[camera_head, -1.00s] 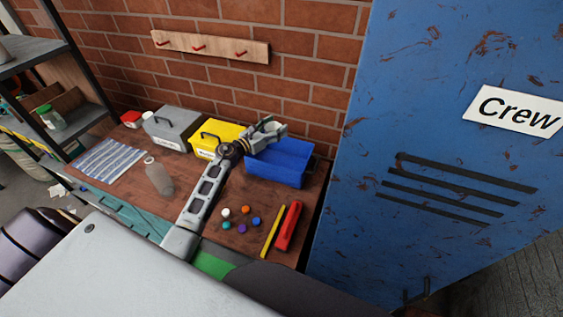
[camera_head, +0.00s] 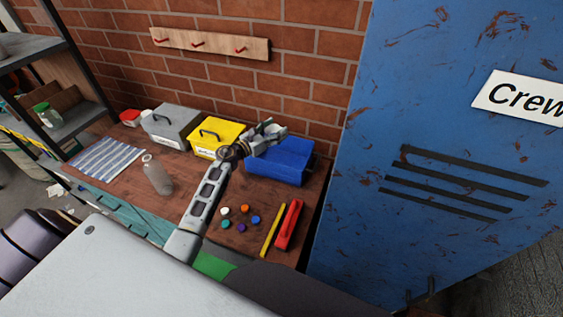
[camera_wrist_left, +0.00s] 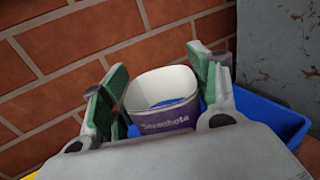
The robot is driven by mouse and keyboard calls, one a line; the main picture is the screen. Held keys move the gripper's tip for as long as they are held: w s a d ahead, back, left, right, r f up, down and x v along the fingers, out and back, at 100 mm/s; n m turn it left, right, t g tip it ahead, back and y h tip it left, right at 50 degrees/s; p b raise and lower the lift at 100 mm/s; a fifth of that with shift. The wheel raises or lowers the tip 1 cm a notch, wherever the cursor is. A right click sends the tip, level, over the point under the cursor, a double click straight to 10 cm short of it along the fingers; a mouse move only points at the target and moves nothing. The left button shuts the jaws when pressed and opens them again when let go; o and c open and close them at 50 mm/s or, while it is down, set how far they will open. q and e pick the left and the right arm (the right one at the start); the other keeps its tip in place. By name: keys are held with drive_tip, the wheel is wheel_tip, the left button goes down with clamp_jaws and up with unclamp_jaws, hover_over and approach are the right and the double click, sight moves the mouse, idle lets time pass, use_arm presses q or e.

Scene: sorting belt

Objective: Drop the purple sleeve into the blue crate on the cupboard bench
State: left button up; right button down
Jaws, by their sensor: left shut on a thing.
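The purple sleeve (camera_wrist_left: 168,118) is a ring with a white inside and a purple printed band, seen in the left wrist view between my finger pads. My left gripper (camera_head: 274,131) is shut on it. In the head view the sleeve cannot be made out clearly. The blue crate (camera_head: 281,170) stands open at the back right of the bench (camera_head: 185,205). My gripper is above the crate's back left part. The crate's blue wall (camera_wrist_left: 270,119) also shows behind the gripper in the left wrist view, and some blue shows through the sleeve. My right gripper is not in view.
A yellow box (camera_head: 215,136) and a grey box (camera_head: 172,126) stand left of the crate. A bottle (camera_head: 157,175), small coloured discs, a yellow pencil-like stick and a red tool (camera_head: 289,225) lie nearer. A brick wall is behind; a blue locker (camera_head: 440,130) stands right.

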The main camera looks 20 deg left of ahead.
use_arm(q)
drive_tip(key=shift+f+b, duration=1)
drive_tip(key=shift+f, duration=0.7)
drive_tip(key=o, duration=0.9)
drive_tip(key=shift+v, duration=5.95)
